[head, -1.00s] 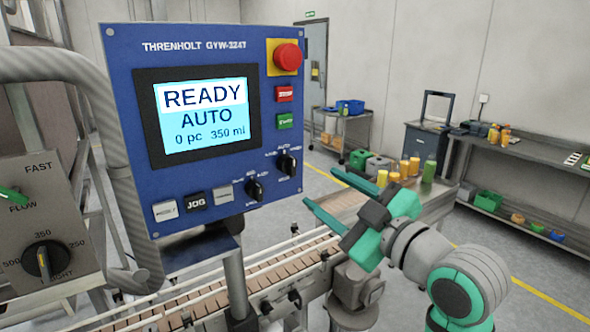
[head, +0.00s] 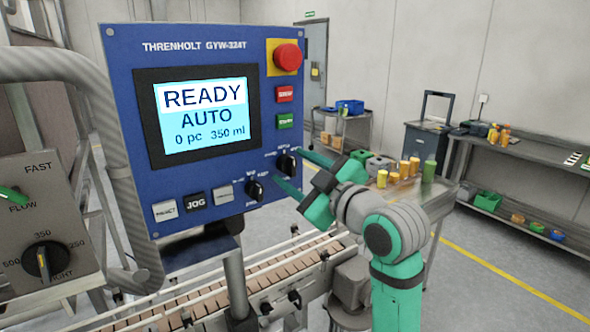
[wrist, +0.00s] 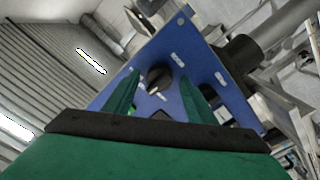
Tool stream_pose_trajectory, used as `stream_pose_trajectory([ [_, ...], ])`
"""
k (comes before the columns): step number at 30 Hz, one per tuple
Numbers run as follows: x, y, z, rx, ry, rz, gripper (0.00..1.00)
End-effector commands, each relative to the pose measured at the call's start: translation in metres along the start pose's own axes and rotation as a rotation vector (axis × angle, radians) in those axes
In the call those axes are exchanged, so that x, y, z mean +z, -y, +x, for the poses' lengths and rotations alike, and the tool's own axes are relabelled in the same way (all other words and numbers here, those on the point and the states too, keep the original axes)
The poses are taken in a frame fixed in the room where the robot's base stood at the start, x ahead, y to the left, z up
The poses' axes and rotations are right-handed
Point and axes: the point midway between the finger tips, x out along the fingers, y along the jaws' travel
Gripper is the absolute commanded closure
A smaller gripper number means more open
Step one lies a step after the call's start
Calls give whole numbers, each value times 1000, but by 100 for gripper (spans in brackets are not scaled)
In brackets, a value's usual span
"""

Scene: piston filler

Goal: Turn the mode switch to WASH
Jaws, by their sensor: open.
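The blue control panel (head: 205,205) carries two black rotary knobs at its lower right. One is the lower-left knob (head: 255,190); the other is the upper-right knob (head: 286,164). Their small labels are too blurred to read surely, so I cannot tell for certain which is the mode switch. The screen (head: 205,115) reads READY, AUTO, 0 pc, 350 ml. My gripper (head: 289,166) is open and empty, its fingertips close to the upper-right knob. In the wrist view, a black knob (wrist: 158,77) shows between the two open fingers.
A red emergency stop (head: 287,56), a red button (head: 285,94) and a green button (head: 285,121) sit above the knobs. A flow and volume panel (head: 45,225) stands at left. The conveyor (head: 270,270) runs below.

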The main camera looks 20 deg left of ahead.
Motion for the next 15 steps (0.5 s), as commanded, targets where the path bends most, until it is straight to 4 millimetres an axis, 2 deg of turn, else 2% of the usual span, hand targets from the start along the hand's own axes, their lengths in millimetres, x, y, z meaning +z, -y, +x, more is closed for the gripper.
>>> stream_pose_trajectory([
  [8,0,0,1,1,1,0,49],
  [13,0,0,1,1,1,0,87],
  [15,0,0,1,1,1,0,90],
])
